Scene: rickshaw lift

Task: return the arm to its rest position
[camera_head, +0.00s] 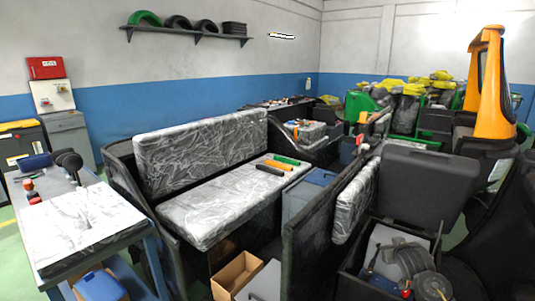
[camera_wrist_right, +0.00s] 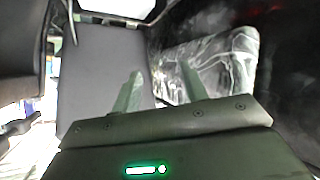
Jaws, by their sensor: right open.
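My right gripper (camera_wrist_right: 161,68) shows in the right wrist view, with its two fingers apart and nothing between them. Behind the fingers are a grey panel (camera_wrist_right: 92,70) and a plastic-wrapped seat cushion (camera_wrist_right: 210,62). I cannot tell whether the fingers touch either one. I cannot make out either gripper in the head view. My left gripper is not in view.
A blue table (camera_head: 85,250) stands at left, and an open dark box (camera_head: 425,185) at right. An orange machine (camera_head: 488,85) stands behind it. Green floor is clear at far left.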

